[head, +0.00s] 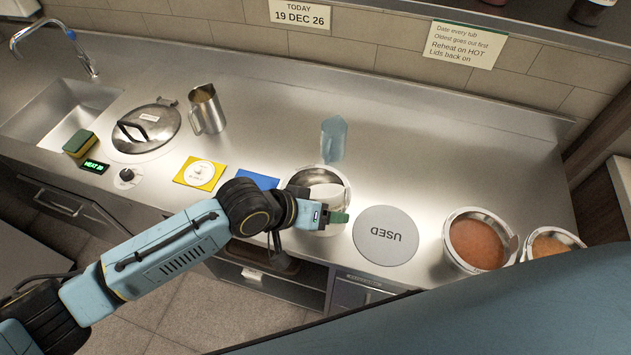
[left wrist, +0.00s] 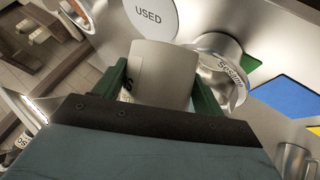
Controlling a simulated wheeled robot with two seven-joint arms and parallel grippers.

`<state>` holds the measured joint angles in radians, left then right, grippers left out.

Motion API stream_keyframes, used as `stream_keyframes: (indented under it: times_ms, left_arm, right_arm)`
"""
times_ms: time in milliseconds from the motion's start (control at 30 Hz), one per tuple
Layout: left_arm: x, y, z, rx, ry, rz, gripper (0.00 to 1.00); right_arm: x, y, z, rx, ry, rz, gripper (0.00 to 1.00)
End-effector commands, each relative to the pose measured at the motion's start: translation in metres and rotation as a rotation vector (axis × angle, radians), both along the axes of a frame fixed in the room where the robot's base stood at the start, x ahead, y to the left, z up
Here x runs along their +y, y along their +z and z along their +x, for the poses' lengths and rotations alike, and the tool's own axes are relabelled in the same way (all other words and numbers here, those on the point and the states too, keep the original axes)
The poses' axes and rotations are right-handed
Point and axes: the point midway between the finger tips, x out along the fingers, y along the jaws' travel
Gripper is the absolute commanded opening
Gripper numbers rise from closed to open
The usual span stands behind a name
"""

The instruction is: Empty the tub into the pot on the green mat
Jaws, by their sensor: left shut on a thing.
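My left gripper (head: 338,216) is shut on a pale tub (left wrist: 165,72), with a green finger on each side of it. In the head view the tub (head: 328,193) is at the near side of the steel pot (head: 345,178), over its opening. I cannot tell whether they touch. The tub's inside and contents are hidden. The pot also shows beside the tub in the left wrist view (left wrist: 237,92), with a label that seems to read Sesame. A bit of the green mat (left wrist: 251,63) shows beside the pot. My right gripper is not in view.
A grey USED disc (head: 387,250) lies right of the pot, then two sauce wells (head: 478,245) (head: 550,245). Blue (head: 258,181) and yellow (head: 186,174) mats lie to the left. A translucent blue jug (head: 333,137) stands behind the pot. The back right counter is clear.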

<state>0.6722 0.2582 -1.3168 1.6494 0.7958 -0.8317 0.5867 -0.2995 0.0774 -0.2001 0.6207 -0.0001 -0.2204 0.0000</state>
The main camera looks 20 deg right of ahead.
Motion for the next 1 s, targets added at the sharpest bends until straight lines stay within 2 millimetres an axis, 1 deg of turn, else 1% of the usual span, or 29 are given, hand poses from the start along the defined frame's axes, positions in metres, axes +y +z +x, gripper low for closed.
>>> stream_keyframes:
  times_ms: [33, 267, 400, 1000]
  left_arm:
    - [-0.001, -0.005, 0.002, 0.022, 0.0, 0.001, 0.39]
    - [-0.001, -0.008, 0.005, 0.136, -0.001, 0.011, 0.39]
    - [-0.001, -0.001, 0.006, 0.201, 0.001, 0.017, 0.39]
    - [-0.001, 0.009, 0.008, 0.349, 0.001, 0.032, 0.39]
  right_arm:
    - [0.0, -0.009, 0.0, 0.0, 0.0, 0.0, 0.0]
    - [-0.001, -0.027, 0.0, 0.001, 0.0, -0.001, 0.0]
    - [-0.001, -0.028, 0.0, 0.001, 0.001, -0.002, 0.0]
    - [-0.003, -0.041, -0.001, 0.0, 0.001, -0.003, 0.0]
